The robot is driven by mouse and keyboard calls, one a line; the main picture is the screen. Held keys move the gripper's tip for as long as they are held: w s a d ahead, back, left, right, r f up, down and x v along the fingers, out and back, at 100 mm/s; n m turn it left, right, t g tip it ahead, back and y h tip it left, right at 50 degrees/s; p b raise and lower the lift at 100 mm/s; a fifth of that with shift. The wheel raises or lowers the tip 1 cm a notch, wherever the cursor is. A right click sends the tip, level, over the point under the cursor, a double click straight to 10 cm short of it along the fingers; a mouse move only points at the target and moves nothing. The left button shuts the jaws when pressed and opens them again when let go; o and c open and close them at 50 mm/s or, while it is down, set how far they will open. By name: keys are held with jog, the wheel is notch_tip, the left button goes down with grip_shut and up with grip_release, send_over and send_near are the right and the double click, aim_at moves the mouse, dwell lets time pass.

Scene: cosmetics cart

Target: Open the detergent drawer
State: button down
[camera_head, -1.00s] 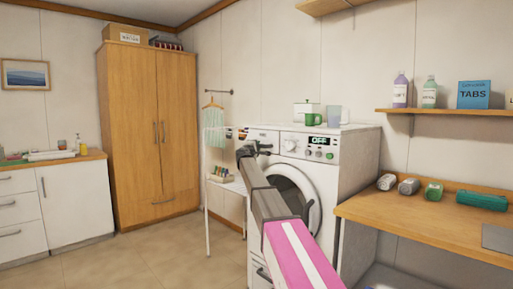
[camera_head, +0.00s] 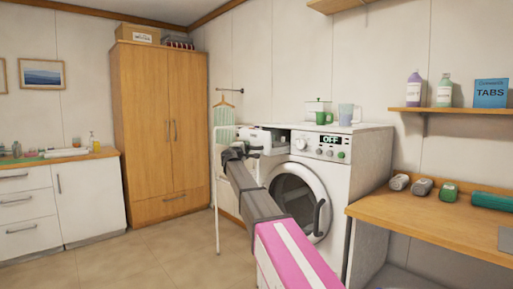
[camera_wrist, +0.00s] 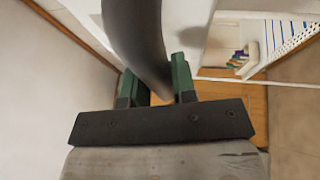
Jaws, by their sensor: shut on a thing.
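The white washing machine (camera_head: 362,165) stands against the wall, its panel reading OFF. Its detergent drawer (camera_head: 256,134) sticks out to the left from the top left of the front, with a dark gap behind its front part. My gripper (camera_head: 240,152) is at the drawer's front, partly hidden by my own arm. In the wrist view, the green fingers of my gripper (camera_wrist: 155,80) are shut on the dark curved drawer handle (camera_wrist: 138,35), which passes between them. The white drawer front (camera_wrist: 190,25) shows beside the handle.
The round washer door (camera_head: 297,198) is closed below. A white drying rack (camera_head: 216,190) with a green cloth stands left of the washer, close to my gripper. A wooden counter (camera_head: 400,215) is at the right. Floor at the left is clear.

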jog(key=s+a, duration=0.4)
jog(key=a, duration=0.2)
jog(key=shift+s, duration=0.2)
jog(key=c, duration=0.9)
grip_release()
jog(key=v, duration=1)
jog(key=shift+s+a+f, duration=0.1)
jog(key=shift+s+a, duration=0.05)
jog(key=shift+s, duration=0.2)
